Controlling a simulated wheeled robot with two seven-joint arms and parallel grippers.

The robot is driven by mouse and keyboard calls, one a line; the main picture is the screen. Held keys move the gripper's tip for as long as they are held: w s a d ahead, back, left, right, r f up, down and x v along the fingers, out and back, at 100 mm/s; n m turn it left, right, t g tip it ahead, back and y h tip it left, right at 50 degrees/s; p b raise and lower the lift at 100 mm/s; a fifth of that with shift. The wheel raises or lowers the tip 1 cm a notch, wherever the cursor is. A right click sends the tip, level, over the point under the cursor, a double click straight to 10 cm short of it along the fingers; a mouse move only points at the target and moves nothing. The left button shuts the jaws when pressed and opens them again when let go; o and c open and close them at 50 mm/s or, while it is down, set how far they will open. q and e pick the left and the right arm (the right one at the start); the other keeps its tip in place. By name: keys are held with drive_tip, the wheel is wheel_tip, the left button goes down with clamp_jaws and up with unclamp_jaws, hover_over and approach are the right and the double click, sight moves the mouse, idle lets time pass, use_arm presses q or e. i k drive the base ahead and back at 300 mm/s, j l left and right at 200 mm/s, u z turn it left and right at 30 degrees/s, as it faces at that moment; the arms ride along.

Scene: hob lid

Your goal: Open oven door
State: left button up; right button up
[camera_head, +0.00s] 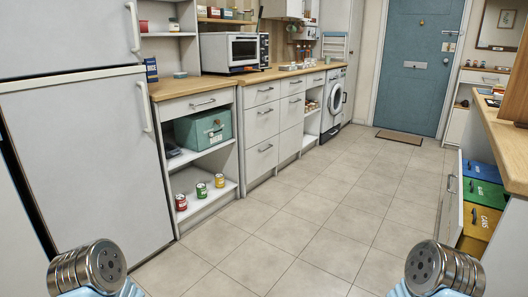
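A white countertop oven (234,50) with a dark glass front stands on the wooden counter, left of the middle. Its door looks shut. A dark control strip (264,50) shows at its right side. Neither of my grippers is in view. Only rounded metal parts of my two arms show at the bottom left and bottom right, far from the oven and touching nothing.
A tall white fridge (85,160) stands at the left, beside an open shelf with a green box (203,130) and several cans. A drawer with coloured bins (482,195) juts out at the right. The tiled floor (290,225) between is clear.

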sight(230, 38)
drive_tip(key=i+j+z, duration=0.1)
drive_tip(key=i+j, duration=0.2)
drive_tip(key=i, duration=0.2)
drive_tip(key=i+j+z, duration=0.1)
drive_tip(key=i+j, duration=0.2)
drive_tip(key=i, duration=0.2)
drive_tip(key=i+l+z, duration=0.15)
drive_tip(key=i+z, duration=0.3)
drive_tip(key=i, duration=0.35)
drive_tip(key=i+j+z, duration=0.15)
drive_tip(key=i+z, duration=0.3)
drive_tip(key=i, duration=0.35)
drive_tip(key=i+u, duration=0.15)
drive_tip(key=i, duration=0.3)
drive_tip(key=i+l+u, duration=0.15)
drive_tip(key=i, duration=0.35)
drive_tip(key=i+l+u, duration=0.1)
drive_tip(key=i, duration=0.35)
drive_tip(key=i+l+u, duration=0.15)
drive_tip(key=i, duration=0.3)
drive_tip(key=i+l+u, duration=0.2)
drive_tip(key=i+u, duration=0.25)
drive_tip(key=i+l+u, duration=0.4)
drive_tip(key=u, duration=1.4)
drive_tip(key=i+l, duration=0.05)
drive_tip(key=l, duration=0.05)
